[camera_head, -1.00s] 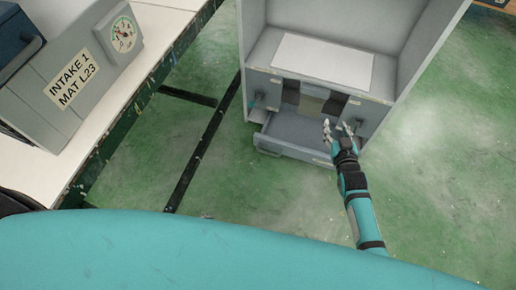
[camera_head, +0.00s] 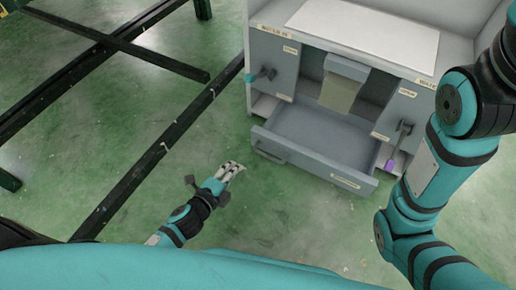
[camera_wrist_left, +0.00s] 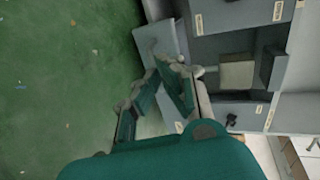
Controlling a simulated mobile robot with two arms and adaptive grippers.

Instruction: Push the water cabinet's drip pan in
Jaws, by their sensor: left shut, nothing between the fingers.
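The grey water cabinet (camera_head: 278,60) stands at the upper right of the head view. Its drip pan (camera_head: 315,165), a shallow grey drawer with a handle at the left of its front, sticks out at the bottom and looks empty. My left gripper (camera_head: 232,169) is shut and empty, low to the left of the pan's front and apart from it in the head view. The left wrist view shows its fingers (camera_wrist_left: 170,82) with the cabinet (camera_wrist_left: 240,20) behind to the right; contact there cannot be judged. My right arm crosses the right side; its gripper is out of view.
A beige block (camera_head: 340,88) hangs above the pan. Dark rails (camera_head: 150,165) run at the left. Green floor lies clear before the pan.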

